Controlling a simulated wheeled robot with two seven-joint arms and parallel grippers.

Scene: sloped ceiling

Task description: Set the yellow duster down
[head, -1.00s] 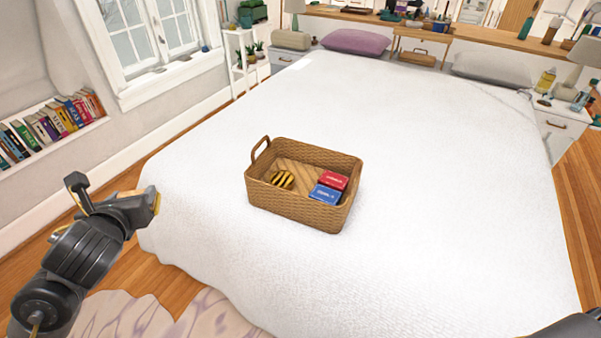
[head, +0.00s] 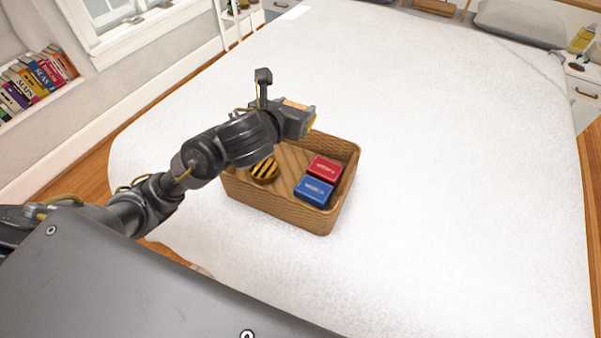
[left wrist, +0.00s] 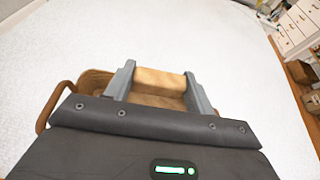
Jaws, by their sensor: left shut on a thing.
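My left gripper (head: 308,118) is above the back part of the wicker basket (head: 290,216) on the bed. It is shut on a yellow-tan block, which looks like the yellow duster (left wrist: 160,80); in the left wrist view it spans the gap between the two grey fingers. In the head view only a little of the duster shows, the gripper hiding most of it. The basket lies below and beyond the fingers in the left wrist view (left wrist: 95,82). I cannot tell the height of the duster above the basket floor. My right gripper is not in view.
In the basket are a black-and-yellow striped round thing (head: 265,170) at left, and a red box (head: 325,168) and a blue box (head: 314,190) at right. The basket floor between them is bare. The white bed (head: 450,180) around the basket is clear.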

